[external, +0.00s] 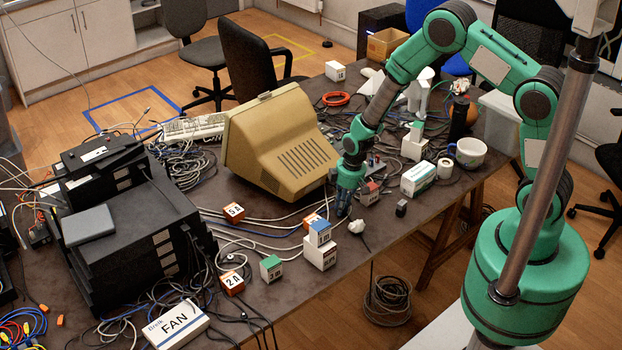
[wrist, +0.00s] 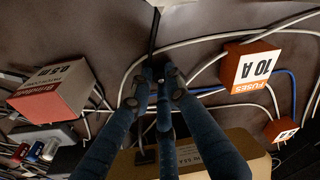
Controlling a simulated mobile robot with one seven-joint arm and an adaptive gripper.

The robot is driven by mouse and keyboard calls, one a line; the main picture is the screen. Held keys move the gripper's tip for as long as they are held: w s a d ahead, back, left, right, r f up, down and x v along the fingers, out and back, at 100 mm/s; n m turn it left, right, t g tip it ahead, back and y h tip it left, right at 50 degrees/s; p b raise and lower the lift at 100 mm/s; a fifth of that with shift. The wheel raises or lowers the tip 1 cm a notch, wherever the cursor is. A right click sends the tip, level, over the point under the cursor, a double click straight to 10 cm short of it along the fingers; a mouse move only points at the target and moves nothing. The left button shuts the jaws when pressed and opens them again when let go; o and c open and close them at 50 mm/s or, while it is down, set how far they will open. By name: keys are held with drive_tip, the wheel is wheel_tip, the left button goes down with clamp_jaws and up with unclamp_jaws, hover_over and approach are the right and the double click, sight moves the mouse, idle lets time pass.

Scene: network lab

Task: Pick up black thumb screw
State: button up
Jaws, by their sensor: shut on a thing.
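My gripper (wrist: 158,82) points down at the dark table top, with its blue-grey fingers close together. It is shut on a small dark thing at the fingertips, which seems to be the black thumb screw (wrist: 160,74); the fingers hide most of it. In the external view my gripper (external: 344,208) is low at the table, just right of the beige monitor (external: 285,150) and behind the small stacked boxes. The thumb screw is too small to make out there. I cannot tell whether it is clear of the table.
White and grey cables (wrist: 215,37) run across the table by the fingers. An orange-and-white fuse box (wrist: 250,68) stands to the right, and a red-and-grey box (wrist: 52,92) to the left. A white mug (external: 468,153) stands near the table's right end.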

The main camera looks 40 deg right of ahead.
sight(343, 214)
drive_tip(key=shift+r, duration=0.1)
drive_tip(key=shift+r, duration=0.5)
drive_tip(key=shift+s+d+r+p, duration=0.1)
drive_tip(key=shift+s+r+p, duration=0.15)
drive_tip(key=shift+r, duration=0.4)
drive_tip(key=shift+s+r+p, duration=0.15)
drive_tip(key=shift+r+p, duration=0.1)
drive_tip(key=shift+r, duration=0.35)
drive_tip(key=s+d, duration=0.1)
drive_tip(key=s, duration=0.4)
drive_tip(key=s+d+r, duration=0.1)
drive_tip(key=s, duration=0.3)
drive_tip(key=s+d, duration=0.1)
drive_tip(key=s, duration=0.4)
drive_tip(key=shift+s+d+r+p, duration=0.15)
drive_tip(key=shift+s+d+p, duration=0.15)
drive_tip(key=shift+s+d, duration=0.05)
